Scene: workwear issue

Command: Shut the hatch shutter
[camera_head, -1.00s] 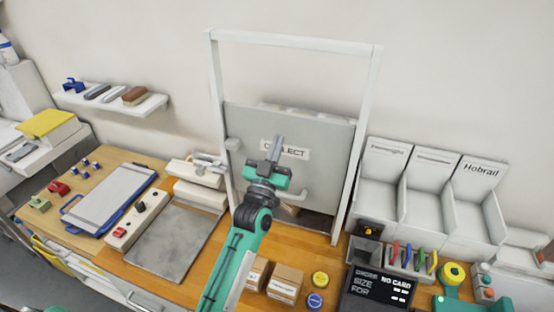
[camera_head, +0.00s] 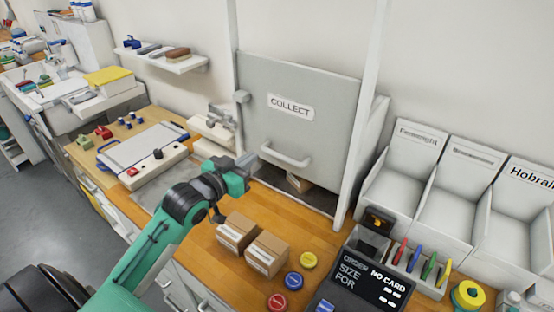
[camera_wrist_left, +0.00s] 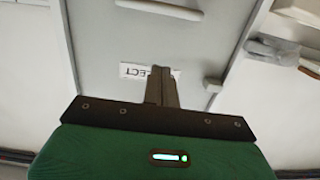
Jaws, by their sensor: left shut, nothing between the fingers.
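The hatch shutter (camera_head: 300,125) is a grey panel marked COLLECT, with a white bar handle (camera_head: 285,155) near its bottom. It stands low in its white frame, with a dark gap (camera_head: 318,200) below its lower edge at the counter. My left gripper (camera_head: 252,162) is shut and empty, in front of the shutter's lower left and left of the handle, apparently apart from it. In the left wrist view the shut fingers (camera_wrist_left: 162,85) cover part of the label on the shutter (camera_wrist_left: 100,40), and the handle (camera_wrist_left: 160,9) shows at the top. My right gripper is not in view.
Two cardboard boxes (camera_head: 266,254) and several coloured round lids stand on the counter below the gripper. A black card display (camera_head: 362,285) and white bins (camera_head: 400,180) are at the right. A brown item (camera_head: 299,184) shows in the gap under the shutter.

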